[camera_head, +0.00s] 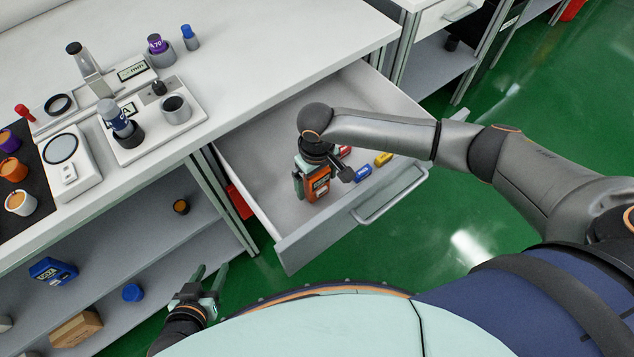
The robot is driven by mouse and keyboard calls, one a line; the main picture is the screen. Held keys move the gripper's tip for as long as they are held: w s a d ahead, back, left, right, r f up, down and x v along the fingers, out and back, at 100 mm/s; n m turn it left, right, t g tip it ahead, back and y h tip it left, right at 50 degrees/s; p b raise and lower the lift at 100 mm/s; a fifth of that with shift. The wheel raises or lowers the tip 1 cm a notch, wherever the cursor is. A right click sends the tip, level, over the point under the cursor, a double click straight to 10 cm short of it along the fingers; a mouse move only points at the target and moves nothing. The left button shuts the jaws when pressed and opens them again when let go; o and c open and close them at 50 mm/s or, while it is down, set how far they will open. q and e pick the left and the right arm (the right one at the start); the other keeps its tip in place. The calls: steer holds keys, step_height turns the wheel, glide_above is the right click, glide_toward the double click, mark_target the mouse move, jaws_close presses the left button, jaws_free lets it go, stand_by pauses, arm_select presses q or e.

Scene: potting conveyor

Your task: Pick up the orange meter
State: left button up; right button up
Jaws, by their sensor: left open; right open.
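The orange meter (318,186) stands in an open drawer (372,92), near its front left part. My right gripper (313,176) reaches down into the drawer from above, right at the meter. It is open, with one finger at the meter's left side; the gripper hides the meter's top. I cannot tell whether the fingers touch it. My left gripper (208,283) is open and empty, low at the left, in front of the shelves and away from the drawer.
Small blue (363,172) and yellow (383,159) items lie in the drawer right of the meter, with a partly hidden red one. The drawer's front wall and handle (392,195) stand close by. The worktop (270,50) holds instruments and containers at the left. Shelves below hold a blue box (53,270).

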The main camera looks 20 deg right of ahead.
steer(key=shift+f, duration=0.85)
steer(key=shift+c, duration=0.2)
steer(key=shift+r, duration=0.1)
steer(key=c, duration=1.5)
